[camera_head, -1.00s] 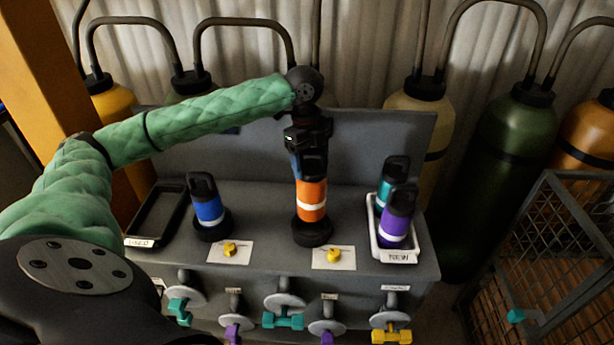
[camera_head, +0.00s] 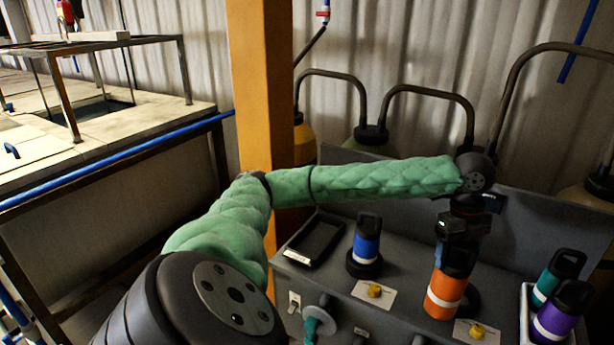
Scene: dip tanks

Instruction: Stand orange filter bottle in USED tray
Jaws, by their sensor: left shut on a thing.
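The orange filter bottle (camera_head: 444,296), with a white band and black top, is upright in my left gripper (camera_head: 456,250), which is shut on its top. It is clear of its round black holder (camera_head: 472,297), which shows partly behind it; the height of its bottom above the bench is hard to tell. The black USED tray (camera_head: 335,251) is at the back left of the bench, empty, with a white label on its front edge. My right gripper is out of view.
A blue bottle (camera_head: 366,241) stands in a black holder between the USED tray and the orange bottle. Teal (camera_head: 547,283) and purple (camera_head: 561,314) bottles stand in the white tray (camera_head: 524,309) at right. Yellow knobs (camera_head: 374,291) sit along the front. An orange post (camera_head: 262,120) rises behind the tray.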

